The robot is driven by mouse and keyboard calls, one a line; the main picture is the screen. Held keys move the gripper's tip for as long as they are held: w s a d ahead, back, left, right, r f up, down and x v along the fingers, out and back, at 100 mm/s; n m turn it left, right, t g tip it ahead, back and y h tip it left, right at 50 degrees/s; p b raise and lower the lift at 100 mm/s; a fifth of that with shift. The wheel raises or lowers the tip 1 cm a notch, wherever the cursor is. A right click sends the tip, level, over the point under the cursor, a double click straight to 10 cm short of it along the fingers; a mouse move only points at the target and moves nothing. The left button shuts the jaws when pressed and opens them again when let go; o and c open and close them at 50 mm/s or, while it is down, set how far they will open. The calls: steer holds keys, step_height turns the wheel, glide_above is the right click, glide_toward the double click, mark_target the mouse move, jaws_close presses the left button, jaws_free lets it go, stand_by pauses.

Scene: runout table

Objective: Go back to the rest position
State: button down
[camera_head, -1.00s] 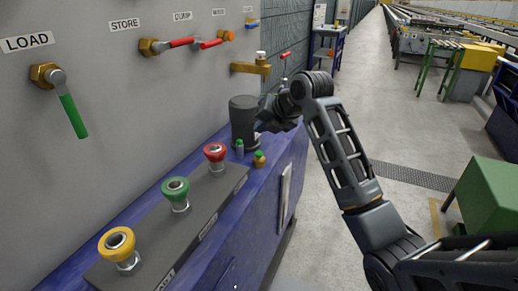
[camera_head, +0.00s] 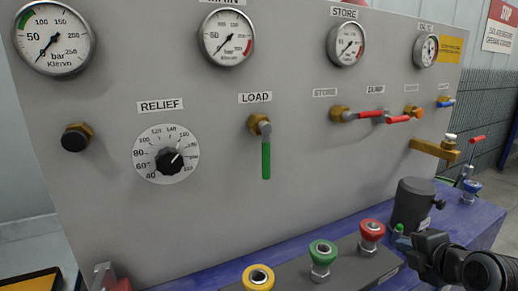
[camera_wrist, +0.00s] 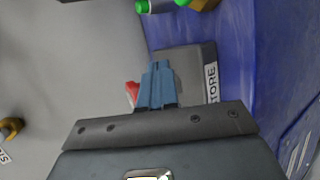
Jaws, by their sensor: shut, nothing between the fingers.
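My gripper (camera_head: 408,246) is at the lower right of the head view, just right of the red button (camera_head: 371,233) and in front of the dark grey cylinder (camera_head: 411,203). In the wrist view its blue fingers (camera_wrist: 157,84) are together with nothing between them. They point over the grey button box (camera_wrist: 190,62), with a bit of red beside them. Most of my arm is outside the head view.
The green button (camera_head: 322,255) and yellow button (camera_head: 258,279) stand left of the red one. A grey panel (camera_head: 220,220) behind carries gauges, a relief dial (camera_head: 168,158) and the green-handled LOAD valve (camera_head: 265,155). A brass fitting (camera_head: 433,148) juts out at right.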

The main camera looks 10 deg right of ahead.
steer(key=s+a+f+m+t+h, duration=0.1)
steer(key=s+a+f+m, duration=0.3)
steer(key=s+a+m, duration=0.55)
steer(key=s+a+f+m+t, duration=0.1)
steer(key=s+a+f+m, duration=0.5)
steer(key=s, duration=0.7)
steer(key=s+a+r+m, duration=0.1)
steer(key=s+r, duration=0.3)
steer(key=s, duration=0.6)
steer(key=s+a+r+m+y+b, duration=0.1)
steer(key=s+r, duration=0.4)
steer(key=s, duration=0.6)
steer(key=shift+a+m+t, duration=0.2)
steer(key=shift+m+t, duration=0.2)
steer(key=shift+m, duration=0.45)
steer(key=c, duration=1.8)
jaws_free()
